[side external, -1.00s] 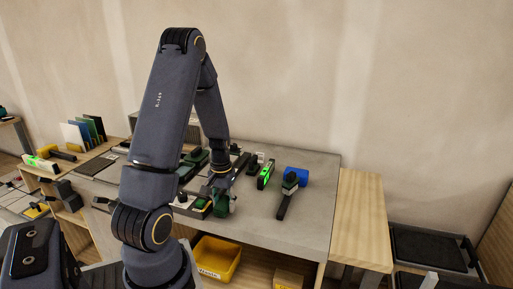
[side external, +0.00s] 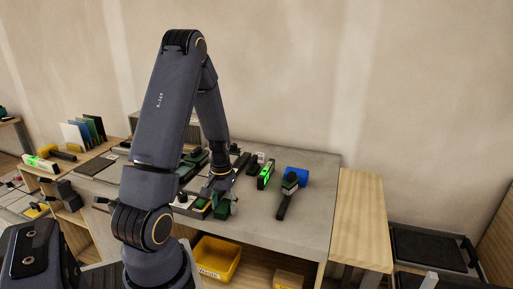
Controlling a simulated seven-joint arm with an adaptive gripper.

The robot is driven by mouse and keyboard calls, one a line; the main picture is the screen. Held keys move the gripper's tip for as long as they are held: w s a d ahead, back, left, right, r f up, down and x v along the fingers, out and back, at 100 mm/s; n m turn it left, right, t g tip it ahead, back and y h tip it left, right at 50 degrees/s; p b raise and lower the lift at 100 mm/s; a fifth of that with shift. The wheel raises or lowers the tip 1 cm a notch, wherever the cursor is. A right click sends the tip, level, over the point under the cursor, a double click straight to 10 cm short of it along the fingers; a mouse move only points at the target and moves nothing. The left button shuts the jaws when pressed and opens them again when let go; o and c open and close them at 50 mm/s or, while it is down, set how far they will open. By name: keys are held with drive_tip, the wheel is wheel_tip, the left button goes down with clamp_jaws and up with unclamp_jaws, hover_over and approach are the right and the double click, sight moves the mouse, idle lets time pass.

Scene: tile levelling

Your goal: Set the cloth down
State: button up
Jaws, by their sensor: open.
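My gripper (side external: 220,193) is at the end of the downward-reaching arm, low over the front part of the grey bench (side external: 305,222). It is open, though its fingers are small and partly lost among dark items. A small dark green item (side external: 223,209) lies directly below and beside the fingertips, near the bench's front edge. It may be the cloth, but it is too small to be sure. I cannot tell whether the fingers still touch it.
A green-lit level (side external: 265,175), a blue block (side external: 296,174) and a dark-handled tool (side external: 287,197) stand right of my gripper. A yellow bin (side external: 217,258) sits on the shelf below. The bench's right part is clear.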

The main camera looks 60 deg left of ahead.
sight(224, 205)
wheel_tip(224, 205, up, 11)
drive_tip(key=w+d+r+m+t, duration=0.2)
drive_tip(key=w+d+r+m, duration=0.1)
drive_tip(key=d+r, duration=0.6)
drive_tip(key=s+d+r+m+t, duration=0.1)
drive_tip(key=s+d+r+m, duration=0.1)
drive_tip(key=d, duration=0.5)
drive_tip(key=s+d+r+m+t, duration=0.2)
drive_tip(key=s+d+r+m, duration=0.1)
drive_tip(key=d, duration=0.5)
drive_tip(key=shift+d+m+t, duration=0.2)
drive_tip(key=shift+m+t, duration=0.1)
drive_tip(key=shift+m, duration=0.2)
